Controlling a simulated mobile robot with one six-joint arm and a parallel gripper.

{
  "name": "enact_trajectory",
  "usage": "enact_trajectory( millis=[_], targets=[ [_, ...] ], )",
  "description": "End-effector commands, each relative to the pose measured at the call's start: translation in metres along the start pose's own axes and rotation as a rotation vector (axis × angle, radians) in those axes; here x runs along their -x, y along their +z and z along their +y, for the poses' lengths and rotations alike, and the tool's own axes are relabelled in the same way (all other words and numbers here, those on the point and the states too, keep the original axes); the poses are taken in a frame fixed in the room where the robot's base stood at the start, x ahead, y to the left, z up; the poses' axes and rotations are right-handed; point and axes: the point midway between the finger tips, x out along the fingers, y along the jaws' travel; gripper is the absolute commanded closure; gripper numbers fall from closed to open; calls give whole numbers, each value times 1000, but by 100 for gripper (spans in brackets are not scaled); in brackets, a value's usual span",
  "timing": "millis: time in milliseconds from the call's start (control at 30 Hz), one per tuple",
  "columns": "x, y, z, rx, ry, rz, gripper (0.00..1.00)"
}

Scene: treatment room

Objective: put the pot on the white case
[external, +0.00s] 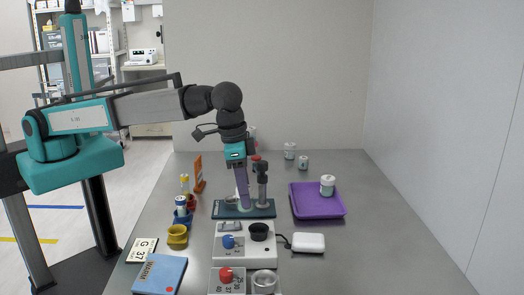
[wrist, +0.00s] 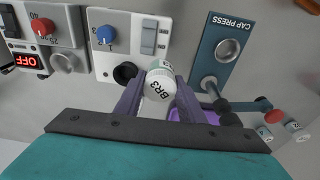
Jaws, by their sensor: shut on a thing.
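A small white pot with a ribbed lid marked BR3 (wrist: 158,86) is between the purple fingers of my gripper (wrist: 155,92) in the wrist view. The gripper is shut on it. In the external view my gripper (external: 243,198) points down in front of the dark cap press base, and I cannot clearly make out the held pot there. The white case (external: 308,242) lies flat on the table, to the right of and nearer than my gripper. I cannot make out the case in the wrist view.
The cap press (external: 262,187) stands close by my gripper. A control panel (external: 230,250) with a blue knob is left of the case. A purple tray (external: 298,205) carries another white pot (external: 328,185). The table right of the case is clear.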

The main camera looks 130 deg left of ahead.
Motion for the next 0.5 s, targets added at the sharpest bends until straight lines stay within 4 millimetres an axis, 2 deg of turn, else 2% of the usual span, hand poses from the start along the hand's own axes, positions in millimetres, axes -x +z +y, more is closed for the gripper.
enact_trajectory(
  millis=[500],
  targets=[
    [-12,-55,27,0,0,-1,87]
  ],
)
